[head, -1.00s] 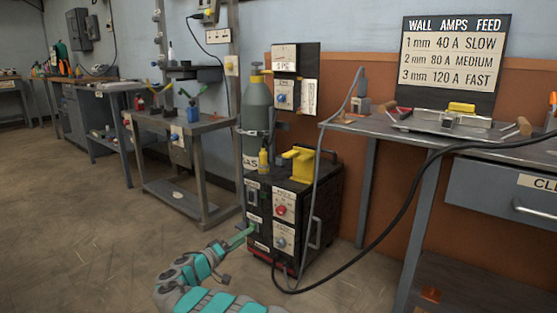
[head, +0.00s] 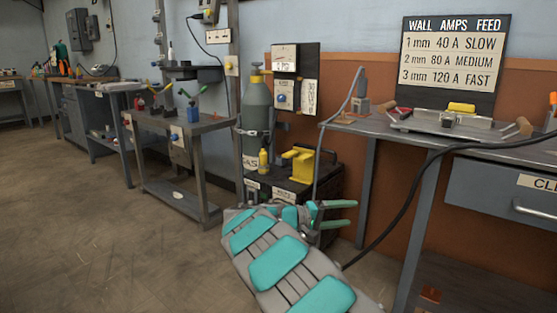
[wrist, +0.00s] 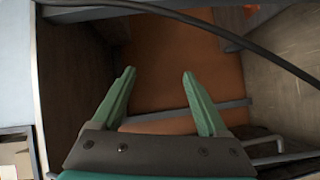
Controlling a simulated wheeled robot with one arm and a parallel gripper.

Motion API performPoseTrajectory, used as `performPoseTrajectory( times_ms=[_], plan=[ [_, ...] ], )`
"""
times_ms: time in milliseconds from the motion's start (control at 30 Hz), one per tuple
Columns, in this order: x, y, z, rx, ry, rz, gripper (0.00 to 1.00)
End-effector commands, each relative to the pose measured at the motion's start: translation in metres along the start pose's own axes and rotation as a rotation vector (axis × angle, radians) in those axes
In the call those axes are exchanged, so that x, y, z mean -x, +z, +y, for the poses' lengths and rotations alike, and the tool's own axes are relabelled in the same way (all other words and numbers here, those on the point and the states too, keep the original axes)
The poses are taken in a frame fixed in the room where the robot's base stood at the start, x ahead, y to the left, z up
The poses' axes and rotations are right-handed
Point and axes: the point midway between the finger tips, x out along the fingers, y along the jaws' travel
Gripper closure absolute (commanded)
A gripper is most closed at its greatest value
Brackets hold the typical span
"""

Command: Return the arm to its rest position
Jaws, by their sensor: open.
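My arm rises from the bottom of the head view, grey with teal panels. My gripper (head: 345,213) is at its end, in front of the black welding machine (head: 325,185), with its green fingers pointing right. The fingers are apart with nothing between them. The wrist view also shows my gripper (wrist: 158,78) open and empty, facing an orange-brown panel and the space under a bench. My arm hides most of the machine's front.
A black cable (head: 400,210) hangs from the workbench (head: 420,140) at right and crosses the top of the wrist view (wrist: 215,30). A grey gas cylinder (head: 257,110) stands behind the machine. A metal cart (head: 205,126) is at left. Open floor (head: 90,220) lies at left.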

Motion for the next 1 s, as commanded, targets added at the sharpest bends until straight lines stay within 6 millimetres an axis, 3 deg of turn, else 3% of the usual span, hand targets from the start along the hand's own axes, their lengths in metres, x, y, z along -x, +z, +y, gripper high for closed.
performPoseTrajectory(
  times_ms=[33,200,467,767,1000],
  plan=[
    [-0.012,0.020,0.018,0.003,-0.014,-0.047,0.23],
    [-0.042,0.088,0.049,0.027,-0.105,-0.196,0.23],
    [-0.055,0.200,0.074,0.035,-0.308,-0.384,0.23],
    [-0.025,0.319,0.067,0.025,-0.616,-0.527,0.23],
    [0.029,0.394,0.044,0.011,-0.894,-0.567,0.23]
  ],
)
